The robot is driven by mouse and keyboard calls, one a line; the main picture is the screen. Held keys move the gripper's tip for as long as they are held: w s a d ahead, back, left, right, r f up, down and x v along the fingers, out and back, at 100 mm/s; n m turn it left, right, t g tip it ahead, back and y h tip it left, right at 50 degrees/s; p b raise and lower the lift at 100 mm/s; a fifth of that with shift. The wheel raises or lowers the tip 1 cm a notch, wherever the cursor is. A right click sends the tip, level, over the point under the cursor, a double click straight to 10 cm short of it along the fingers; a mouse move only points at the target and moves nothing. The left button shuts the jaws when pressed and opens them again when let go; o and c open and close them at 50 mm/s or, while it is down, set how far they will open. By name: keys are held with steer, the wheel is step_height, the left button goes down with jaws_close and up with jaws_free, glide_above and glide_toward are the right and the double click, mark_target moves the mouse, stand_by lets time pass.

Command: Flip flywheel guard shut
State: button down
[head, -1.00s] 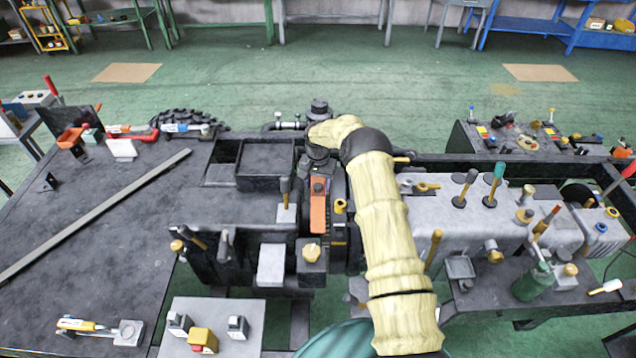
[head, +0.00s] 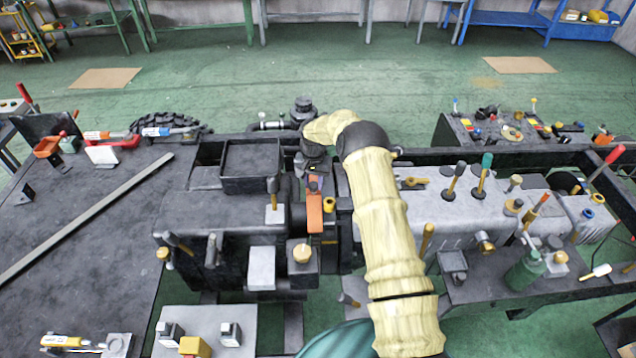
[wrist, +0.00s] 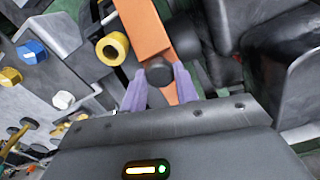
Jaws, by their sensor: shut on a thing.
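The flywheel guard appears to be the orange flap (head: 314,212) on the dark housing in the middle of the head view. In the wrist view the orange flap (wrist: 146,28) runs up from between my fingers, with a dark round knob (wrist: 159,73) on it. My gripper (wrist: 159,88) has its two purple fingers closed on this knob, one on each side. The flap's exact tilt cannot be told.
A yellow ring-shaped fitting (head: 329,204) is close beside the flap. An open black tray (head: 258,166) is to the left. A grey block with several upright levers (head: 450,205) is to the right.

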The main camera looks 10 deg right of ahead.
steer(key=shift+d, duration=0.3)
steer(key=c, duration=1.1)
jaws_free()
steer(key=shift+d, duration=0.1)
steer(key=shift+o, duration=0.2)
steer(key=shift+a+r, duration=0.1)
steer(key=shift+a, duration=0.1)
step_height(320, 180, up, 17)
steer(key=b, duration=0.5)
steer(key=shift+r, duration=0.1)
steer(key=shift+s, duration=0.1)
